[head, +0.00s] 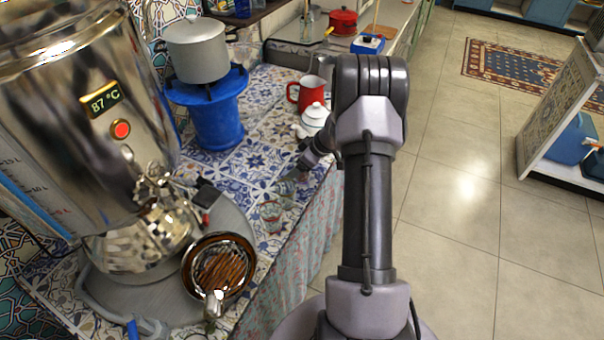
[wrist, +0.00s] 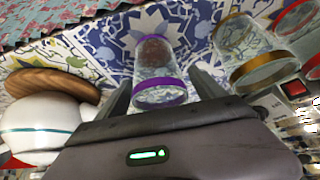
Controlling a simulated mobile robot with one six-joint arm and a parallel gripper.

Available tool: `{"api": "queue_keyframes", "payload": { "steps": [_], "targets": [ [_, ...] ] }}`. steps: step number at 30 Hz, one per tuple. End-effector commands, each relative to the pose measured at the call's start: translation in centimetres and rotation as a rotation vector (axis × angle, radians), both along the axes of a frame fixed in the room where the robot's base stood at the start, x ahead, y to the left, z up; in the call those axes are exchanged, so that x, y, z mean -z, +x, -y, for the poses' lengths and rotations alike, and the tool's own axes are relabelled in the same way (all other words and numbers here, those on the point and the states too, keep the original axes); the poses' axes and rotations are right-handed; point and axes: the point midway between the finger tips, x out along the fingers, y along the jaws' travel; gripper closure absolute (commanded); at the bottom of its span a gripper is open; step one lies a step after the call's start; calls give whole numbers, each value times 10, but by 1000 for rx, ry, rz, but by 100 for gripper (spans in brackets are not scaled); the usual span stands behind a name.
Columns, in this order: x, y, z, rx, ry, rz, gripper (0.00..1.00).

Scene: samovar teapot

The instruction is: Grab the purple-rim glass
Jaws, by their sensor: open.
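The purple-rim glass (wrist: 158,60) is clear, with a purple band at its rim and a reddish patch at its base. In the wrist view it is between the two fingers of my gripper (wrist: 161,82), one finger on each side. The gripper is open, and gaps show between fingers and glass. In the head view my gripper (head: 290,182) is low over the tiled counter, pointing toward the glasses. There I cannot clearly make out the purple rim.
A gold-rim glass (wrist: 256,60) stands close on the right, with a red-rim glass (wrist: 298,22) beyond it. A white teapot (wrist: 42,125) and a wooden piece (wrist: 50,84) are at left. The large samovar (head: 80,110) stands left, and the counter edge is near my arm.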

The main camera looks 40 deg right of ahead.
Motion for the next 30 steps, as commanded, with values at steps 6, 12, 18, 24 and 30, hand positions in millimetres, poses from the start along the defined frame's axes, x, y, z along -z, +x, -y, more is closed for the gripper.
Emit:
{"api": "queue_keyframes", "payload": {
  "steps": [6,12,18,24,30],
  "targets": [
    [-1,0,0,0,0,0,50],
    [-1,0,0,0,0,0,90],
    [-2,0,0,0,0,0,90],
    [-11,0,1,0,-1,1,90],
    [-32,0,1,1,-1,0,90]
  ]
}}
